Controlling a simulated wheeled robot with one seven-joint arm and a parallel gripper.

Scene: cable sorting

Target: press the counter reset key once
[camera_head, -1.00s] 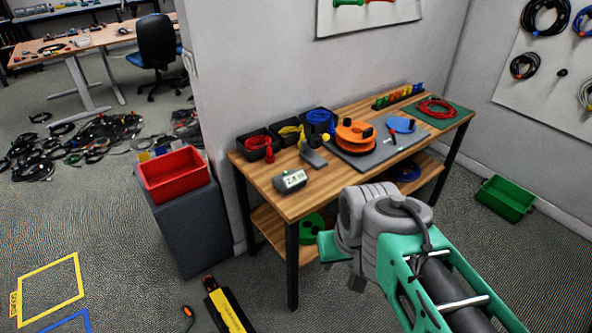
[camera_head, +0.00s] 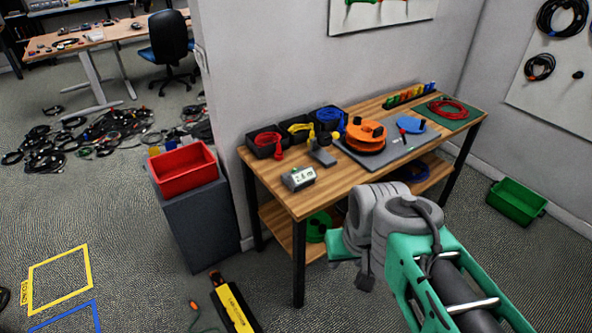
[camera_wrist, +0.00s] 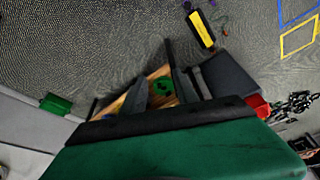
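The counter (camera_head: 298,179) is a small grey box with a pale display showing dark digits. It stands near the front left edge of the wooden table (camera_head: 325,198) in the head view. Its reset key is too small to make out. A grey block-like device (camera_head: 322,156) sits just behind it. My gripper (camera_wrist: 160,82) shows two dark fingers spread apart in the wrist view, with nothing between them up close. In the head view my arm is in front of the table's right part, apart from the counter, and the fingertips cannot be made out.
Cable bins (camera_head: 264,143), an orange spool (camera_head: 365,134) on a grey mat and a red cable (camera_head: 448,109) occupy the tabletop. A red bin (camera_head: 183,170) on a dark cabinet stands left. A yellow-black case (camera_head: 234,308) lies on the floor in front. A green crate (camera_head: 517,203) is right.

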